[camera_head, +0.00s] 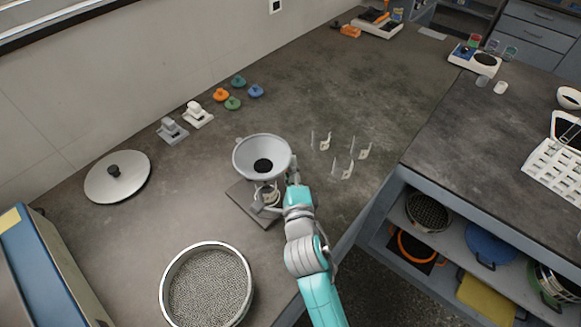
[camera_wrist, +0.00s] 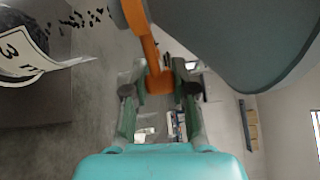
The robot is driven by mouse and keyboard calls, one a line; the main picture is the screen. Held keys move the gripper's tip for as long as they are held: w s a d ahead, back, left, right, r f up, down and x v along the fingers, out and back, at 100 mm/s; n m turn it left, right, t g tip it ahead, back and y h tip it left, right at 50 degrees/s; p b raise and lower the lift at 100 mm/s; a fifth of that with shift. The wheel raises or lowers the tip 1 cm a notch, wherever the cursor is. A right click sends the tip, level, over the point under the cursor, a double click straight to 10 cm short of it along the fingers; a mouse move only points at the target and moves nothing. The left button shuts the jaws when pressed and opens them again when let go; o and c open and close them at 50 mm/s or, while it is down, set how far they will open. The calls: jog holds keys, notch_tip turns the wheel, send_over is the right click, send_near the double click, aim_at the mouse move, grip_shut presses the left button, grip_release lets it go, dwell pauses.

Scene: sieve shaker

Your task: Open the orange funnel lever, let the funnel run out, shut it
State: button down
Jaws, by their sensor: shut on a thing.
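A grey funnel (camera_head: 246,150) stands on a stand over a dark base plate (camera_head: 240,195), with dark material (camera_head: 263,165) in its bottom. The funnel's grey wall (camera_wrist: 240,45) fills the upper right of the wrist view. My gripper (camera_wrist: 160,80) is shut on the orange lever (camera_wrist: 152,48), whose end sits between the fingertips. In the wrist view dark grains (camera_wrist: 75,21) form a line between the funnel's outlet side and a vessel with a label marked 3 (camera_wrist: 20,52). In the head view my gripper (camera_head: 277,200) is beside the stand, and the lever is hidden.
A round sieve (camera_head: 208,288) stands at the front and a grey lid (camera_head: 117,177) lies at the left. Several coloured knobs (camera_head: 238,92) and two grey-white pieces (camera_head: 185,123) lie behind. Small clear-and-white holders (camera_head: 345,160) stand right of the funnel. Bench surface between them is clear.

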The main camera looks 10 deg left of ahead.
jog(key=shift+r, duration=0.1)
jog(key=c, duration=0.9)
grip_release()
jog(key=shift+s, duration=0.15)
jog(key=v, duration=1.1)
jog(key=shift+s+d, duration=0.15)
jog(key=shift+s, duration=0.2)
